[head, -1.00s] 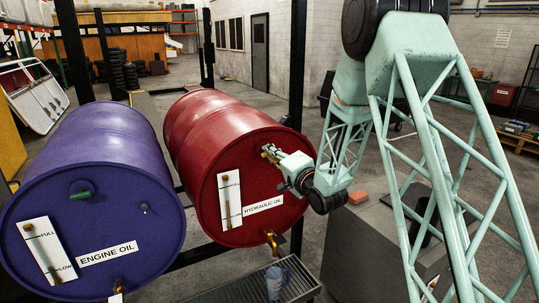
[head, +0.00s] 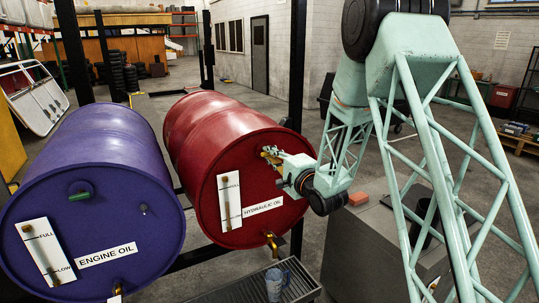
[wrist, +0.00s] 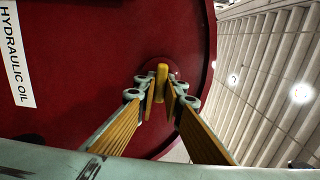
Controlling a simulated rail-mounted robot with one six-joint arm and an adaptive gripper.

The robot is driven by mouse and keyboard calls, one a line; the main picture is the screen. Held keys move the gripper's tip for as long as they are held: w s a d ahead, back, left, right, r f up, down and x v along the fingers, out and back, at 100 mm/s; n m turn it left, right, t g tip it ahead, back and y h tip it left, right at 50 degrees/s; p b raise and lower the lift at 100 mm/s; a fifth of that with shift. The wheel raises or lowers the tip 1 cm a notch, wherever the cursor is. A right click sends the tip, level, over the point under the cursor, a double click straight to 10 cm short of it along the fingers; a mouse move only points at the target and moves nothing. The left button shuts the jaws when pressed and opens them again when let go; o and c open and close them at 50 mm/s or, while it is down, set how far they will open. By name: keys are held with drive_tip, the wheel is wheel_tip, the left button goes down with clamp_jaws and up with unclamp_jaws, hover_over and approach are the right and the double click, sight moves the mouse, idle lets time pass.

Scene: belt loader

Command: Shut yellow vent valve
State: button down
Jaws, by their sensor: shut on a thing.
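The yellow vent valve (wrist: 162,78) is on the red flange near the rim of the red hydraulic oil drum (wrist: 100,50). In the wrist view its yellow handle stands between the fingertips of my gripper (wrist: 161,100), with a pad on each side. My gripper is shut on the handle. In the head view my gripper (head: 274,160) reaches in from the right to the upper right of the drum's front face (head: 235,205). The valve is small and partly hidden by the fingers there, so its handle angle is unclear.
A purple engine oil drum (head: 90,190) with a green valve (head: 79,196) lies to the left. A brass tap (head: 272,242) sits low on the red drum, above a clear jug (head: 274,284) on a grated tray (head: 240,291). A grey cabinet (head: 360,245) stands on the right.

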drive_tip(key=shift+r, duration=0.1)
drive_tip(key=c, duration=2.7)
unclamp_jaws()
drive_tip(key=shift+v, duration=5.95)
drive_tip(key=shift+d, duration=0.1)
